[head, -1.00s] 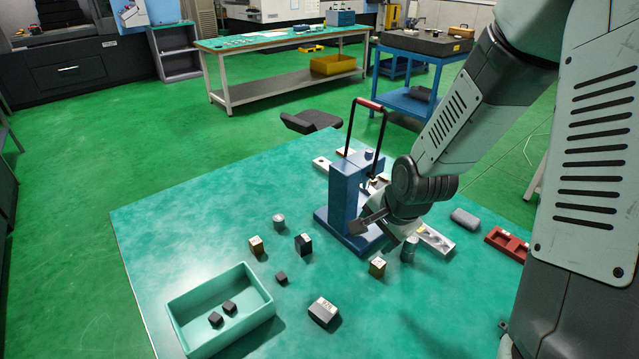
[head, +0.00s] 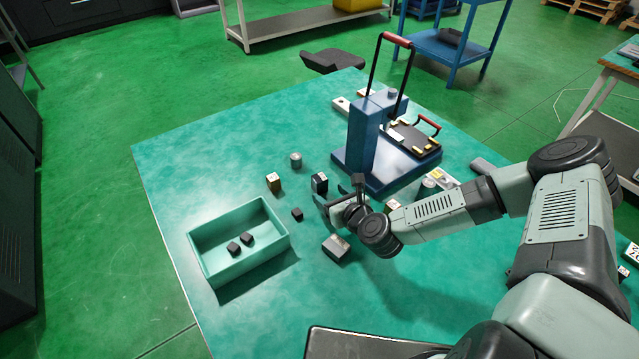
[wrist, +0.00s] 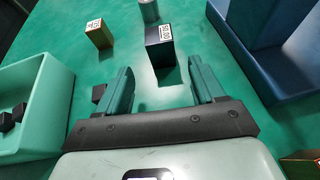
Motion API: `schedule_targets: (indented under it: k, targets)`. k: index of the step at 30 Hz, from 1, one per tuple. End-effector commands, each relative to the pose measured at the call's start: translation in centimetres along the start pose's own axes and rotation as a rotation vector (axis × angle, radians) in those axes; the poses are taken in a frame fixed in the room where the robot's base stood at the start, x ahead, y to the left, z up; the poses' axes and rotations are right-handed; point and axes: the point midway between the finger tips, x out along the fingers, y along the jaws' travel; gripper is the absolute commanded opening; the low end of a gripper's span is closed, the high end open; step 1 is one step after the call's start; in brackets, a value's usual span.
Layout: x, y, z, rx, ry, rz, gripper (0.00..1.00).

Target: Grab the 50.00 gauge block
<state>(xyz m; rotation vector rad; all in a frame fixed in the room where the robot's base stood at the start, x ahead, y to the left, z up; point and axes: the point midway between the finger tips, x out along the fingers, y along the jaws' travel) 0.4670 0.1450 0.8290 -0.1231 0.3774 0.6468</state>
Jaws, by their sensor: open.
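The 50.00 gauge block (head: 319,183) is a dark upright block on the green table, left of the blue stand. My gripper (head: 334,198) is open and empty, low over the table, on the near right side of the block. In the wrist view both fingers of my gripper (wrist: 160,68) are spread, with bare table between them. I see no contact with the block.
A gold-sided block (head: 273,183) and a grey cylinder (head: 295,159) stand nearby. A small dark cube (head: 297,215) and a larger grey block (head: 336,248) lie closer to me. A teal bin (head: 213,278) holds dark pieces. The blue stand (head: 362,140) rises on the right.

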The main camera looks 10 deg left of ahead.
Motion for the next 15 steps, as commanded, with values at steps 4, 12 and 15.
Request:
schedule_targets:
  k: [4,12,15]
  targets:
    - [2.5,0.1,0.1,-0.007,0.001,0.004,0.68]
    - [4.8,0.0,0.4,-0.009,0.002,0.003,0.68]
    - [6.2,-0.1,1.0,-0.011,0.001,0.004,0.68]
